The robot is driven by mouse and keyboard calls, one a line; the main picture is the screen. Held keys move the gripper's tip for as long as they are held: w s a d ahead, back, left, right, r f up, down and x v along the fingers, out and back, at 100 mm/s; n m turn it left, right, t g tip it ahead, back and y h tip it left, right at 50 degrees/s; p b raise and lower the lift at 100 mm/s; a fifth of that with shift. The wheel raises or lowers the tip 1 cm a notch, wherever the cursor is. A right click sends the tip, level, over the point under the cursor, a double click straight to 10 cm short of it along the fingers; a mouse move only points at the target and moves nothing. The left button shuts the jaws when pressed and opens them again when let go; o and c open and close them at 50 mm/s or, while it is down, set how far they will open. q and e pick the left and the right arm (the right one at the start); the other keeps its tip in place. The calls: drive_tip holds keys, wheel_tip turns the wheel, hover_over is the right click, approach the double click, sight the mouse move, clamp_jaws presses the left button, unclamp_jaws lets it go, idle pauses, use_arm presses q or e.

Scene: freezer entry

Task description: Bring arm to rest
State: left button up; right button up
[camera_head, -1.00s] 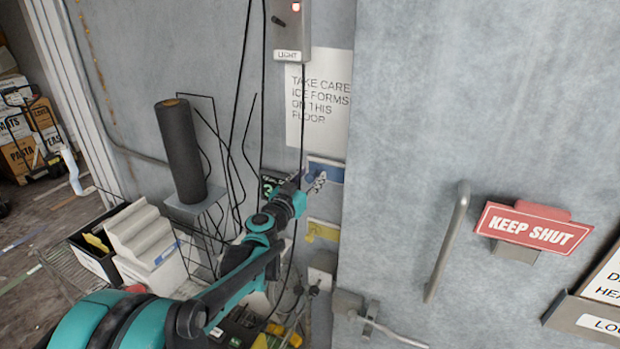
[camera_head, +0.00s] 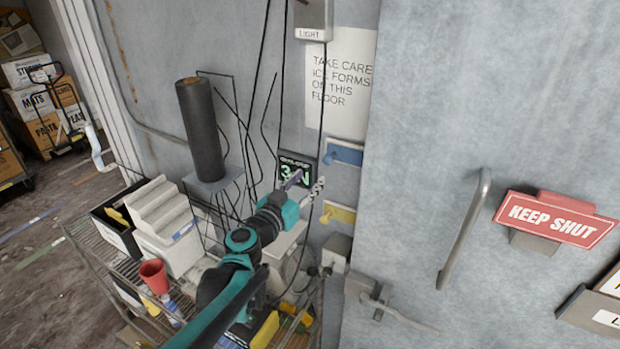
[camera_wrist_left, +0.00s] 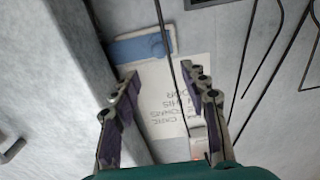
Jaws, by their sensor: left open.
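My left arm comes in from the bottom of the head view, and its gripper (camera_head: 305,184) is raised in front of the grey wall, in front of the small dark display panel (camera_head: 284,165). The left gripper also shows in the left wrist view (camera_wrist_left: 165,92), its two fingers spread apart with nothing between them. Past the fingers there, the white notice (camera_wrist_left: 178,110) appears upside down with the blue bracket (camera_wrist_left: 138,47) beyond it. I cannot tell whether the fingers touch anything on the wall. My right gripper is in neither view.
A grey door with a handle (camera_head: 464,230) and a red KEEP SHUT sign (camera_head: 556,218) stands to the right. Black cables hang along the wall.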

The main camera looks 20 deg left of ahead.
use_arm(q)
drive_tip(key=shift+f, duration=0.15)
drive_tip(key=s+d+f+g+h+b, duration=0.1)
drive_tip(key=s+d+f+g+b, duration=0.15)
drive_tip(key=s+f+b, duration=0.4)
drive_tip(key=s+d+f+m+g+b, duration=0.15)
drive_tip(key=d+f+b, duration=0.25)
drive_tip(key=f, duration=0.5)
drive_tip(key=s+d+f+g+h+b, duration=0.1)
drive_tip(key=s+d+f+g+b, duration=0.15)
drive_tip(key=s+f+b, duration=0.35)
drive_tip(key=s+a+f+n+g+y+b, duration=0.2)
drive_tip(key=s+f+b, duration=0.4)
drive_tip(key=f, duration=0.6)
drive_tip(key=s+a+f+n+g+y+b, duration=0.1)
drive_tip(key=s+f+b, duration=0.5)
drive_tip(key=f, duration=0.6)
drive_tip(key=shift+a+n+g+y, duration=0.35)
drive_tip(key=shift+a+g+y, duration=0.2)
drive_tip(key=shift+a+y, duration=0.65)
drive_tip(key=shift+f, duration=0.1)
